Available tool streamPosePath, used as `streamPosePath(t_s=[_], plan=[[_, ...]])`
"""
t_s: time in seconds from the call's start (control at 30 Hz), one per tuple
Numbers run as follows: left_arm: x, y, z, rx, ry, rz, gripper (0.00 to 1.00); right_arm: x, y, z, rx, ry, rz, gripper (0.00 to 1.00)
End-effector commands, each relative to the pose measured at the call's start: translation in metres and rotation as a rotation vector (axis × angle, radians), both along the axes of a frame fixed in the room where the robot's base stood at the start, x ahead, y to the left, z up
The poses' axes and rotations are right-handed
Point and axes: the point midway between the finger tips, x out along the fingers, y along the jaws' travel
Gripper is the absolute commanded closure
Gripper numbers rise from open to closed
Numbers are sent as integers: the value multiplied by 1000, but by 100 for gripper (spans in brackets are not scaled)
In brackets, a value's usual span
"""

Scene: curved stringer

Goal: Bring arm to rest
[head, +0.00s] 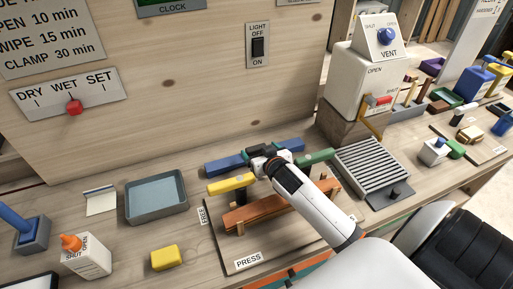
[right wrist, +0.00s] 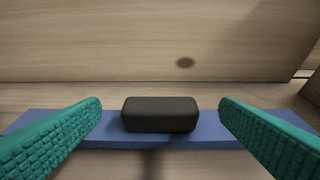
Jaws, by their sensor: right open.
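My right arm comes in from the lower right in the head view, and its gripper (head: 262,152) is over the middle of a blue bar (head: 220,164) at the back of the press board. In the right wrist view the two teal fingers of the gripper (right wrist: 160,108) are wide apart. A dark block (right wrist: 160,115) sits on the blue bar (right wrist: 75,127), seen between the fingers with a gap on each side. The wrist and forearm hide part of the press. My left gripper is not in view.
An orange-brown wooden strip (head: 240,217), a yellow handle (head: 232,184) and a green handle (head: 316,157) are close around my right arm. A grey tray (head: 157,216), yellow block (head: 165,257) and glue bottle (head: 88,262) stand left. A ribbed grey rack (head: 372,168) is right.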

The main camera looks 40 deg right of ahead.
Motion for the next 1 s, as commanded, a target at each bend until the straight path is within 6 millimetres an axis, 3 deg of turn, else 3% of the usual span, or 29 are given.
streamPosePath(t_s=[0.2, 0.77, 1.0], plan=[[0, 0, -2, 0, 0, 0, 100, -15, 4, 6, 1, 0, 0, 15], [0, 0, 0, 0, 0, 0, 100, -15, 4, 8, 0, 0, 0, 15], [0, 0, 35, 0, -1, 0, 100, -15, 4, 43, 0, 0, 0, 15]])
